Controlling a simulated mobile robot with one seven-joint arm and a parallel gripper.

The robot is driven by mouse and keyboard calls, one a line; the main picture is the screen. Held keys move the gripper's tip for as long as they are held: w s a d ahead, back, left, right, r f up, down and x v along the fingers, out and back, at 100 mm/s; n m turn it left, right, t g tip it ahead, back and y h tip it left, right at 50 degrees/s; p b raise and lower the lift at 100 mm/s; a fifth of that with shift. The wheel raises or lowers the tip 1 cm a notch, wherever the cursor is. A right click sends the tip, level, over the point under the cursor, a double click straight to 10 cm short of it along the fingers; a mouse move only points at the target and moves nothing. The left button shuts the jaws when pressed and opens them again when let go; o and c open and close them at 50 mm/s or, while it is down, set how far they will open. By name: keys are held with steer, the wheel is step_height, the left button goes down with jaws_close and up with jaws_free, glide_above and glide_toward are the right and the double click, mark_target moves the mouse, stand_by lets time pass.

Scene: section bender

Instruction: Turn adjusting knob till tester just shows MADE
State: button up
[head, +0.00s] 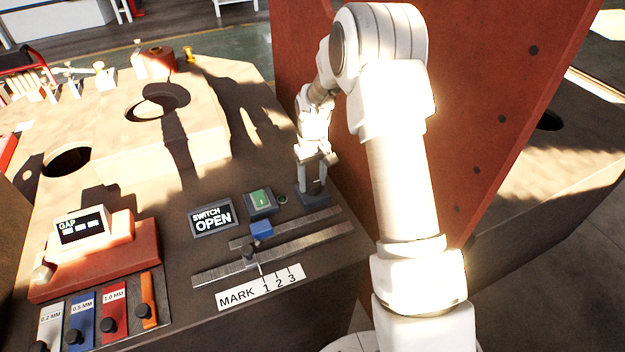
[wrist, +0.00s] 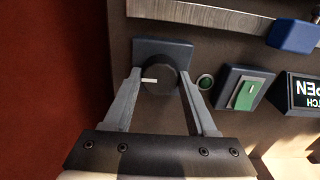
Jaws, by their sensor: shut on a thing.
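The adjusting knob (wrist: 158,76) is round and dark with a white pointer line toward the left in the wrist view. It sits on a blue-grey block (wrist: 180,47). My gripper (wrist: 160,82) has a finger on each side of the knob and is shut on it. In the head view my gripper (head: 314,172) points down over the block (head: 313,197) and mostly hides the knob. The tester display (head: 213,218) reads SWITCH OPEN. In the wrist view it is upside down and cut off (wrist: 304,94).
Beside the block are a small round green lamp (head: 283,199) and a green rocker switch (head: 261,198). A metal rail (head: 285,253) with a slider lies in front, with a MARK 1 2 3 label (head: 262,288). A gap display (head: 82,228) stands left. A red-brown panel (head: 440,110) rises close by on the right.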

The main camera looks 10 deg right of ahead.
mark_target(312, 182)
stand_by(0.4)
steer(key=o, duration=1.4)
steer(key=shift+c, duration=0.2)
steer(key=shift+r, duration=0.1)
step_height(312, 182, up, 17)
steer(key=p, duration=0.2)
steer(key=shift+r, duration=0.15)
